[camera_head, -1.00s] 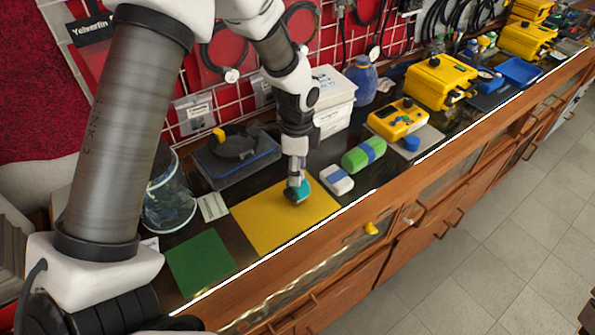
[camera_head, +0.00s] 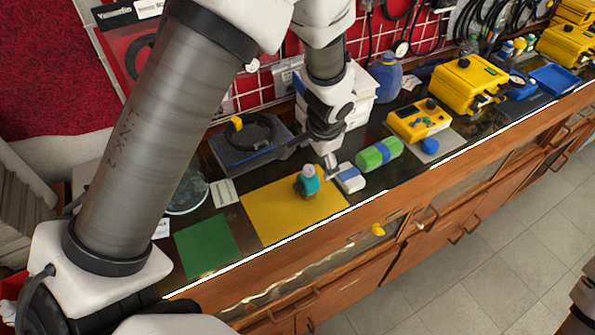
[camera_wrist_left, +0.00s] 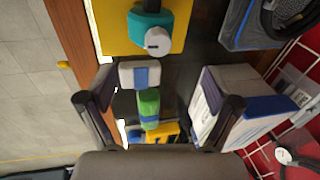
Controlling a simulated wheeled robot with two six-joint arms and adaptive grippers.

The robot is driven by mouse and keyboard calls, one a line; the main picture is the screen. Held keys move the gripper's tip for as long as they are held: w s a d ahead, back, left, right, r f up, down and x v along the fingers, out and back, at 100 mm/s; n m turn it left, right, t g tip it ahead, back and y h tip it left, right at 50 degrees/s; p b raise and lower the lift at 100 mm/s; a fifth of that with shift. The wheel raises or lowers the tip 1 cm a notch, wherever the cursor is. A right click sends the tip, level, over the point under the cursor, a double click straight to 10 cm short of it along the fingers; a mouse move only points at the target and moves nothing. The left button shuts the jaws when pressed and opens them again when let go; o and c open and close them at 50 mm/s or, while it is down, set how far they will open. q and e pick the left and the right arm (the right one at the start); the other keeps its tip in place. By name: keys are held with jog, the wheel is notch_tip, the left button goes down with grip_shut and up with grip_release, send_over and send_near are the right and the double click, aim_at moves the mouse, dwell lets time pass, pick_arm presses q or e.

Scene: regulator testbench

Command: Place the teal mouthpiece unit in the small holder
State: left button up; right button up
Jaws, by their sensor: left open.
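The teal mouthpiece unit (camera_head: 309,181) stands on the yellow mat (camera_head: 275,222), toward its back right corner. A dark piece shows close against its left side; I cannot tell whether this is the small holder or whether the unit sits in it. The left wrist view shows the teal unit (camera_wrist_left: 148,25) at the top, with a pale round end and a dark part beside it. My left gripper (camera_head: 313,156) is open and empty, above and behind the unit, apart from it. Its spread fingers (camera_wrist_left: 158,110) frame the lower half of the wrist view. My right gripper is not seen.
A white-and-blue block (camera_head: 348,178) and a green-and-blue block (camera_head: 379,154) lie right of the mat. A green mat (camera_head: 207,246) is at left. A dark tray (camera_head: 235,155) lies behind. Yellow devices (camera_head: 418,120) stand farther right. The bench's front edge is close.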

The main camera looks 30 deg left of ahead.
aim_at(308, 175)
pick_arm(q)
jog(key=f, duration=0.2)
jog(key=s+d+f, duration=0.1)
jog(key=shift+f+m+g, duration=0.2)
jog(key=shift+m+g, duration=0.1)
jog(key=shift+g, duration=0.1)
jog(key=a+f, duration=0.1)
jog(key=s+a+f+b, duration=0.1)
jog(key=shift+s+a+f, duration=0.1)
jog(key=shift+f, duration=0.25)
jog(key=f, duration=0.1)
jog(key=w+f+b, duration=0.1)
jog(key=f, duration=0.1)
jog(key=shift+w+f, duration=0.2)
jog(key=shift+f, duration=0.1)
jog(key=shift+s+a+r, duration=0.15)
jog(key=shift+s, duration=0.15)
jog(key=c, duration=0.4)
jog(key=shift+r, duration=0.1)
jog(key=c, duration=1.2)
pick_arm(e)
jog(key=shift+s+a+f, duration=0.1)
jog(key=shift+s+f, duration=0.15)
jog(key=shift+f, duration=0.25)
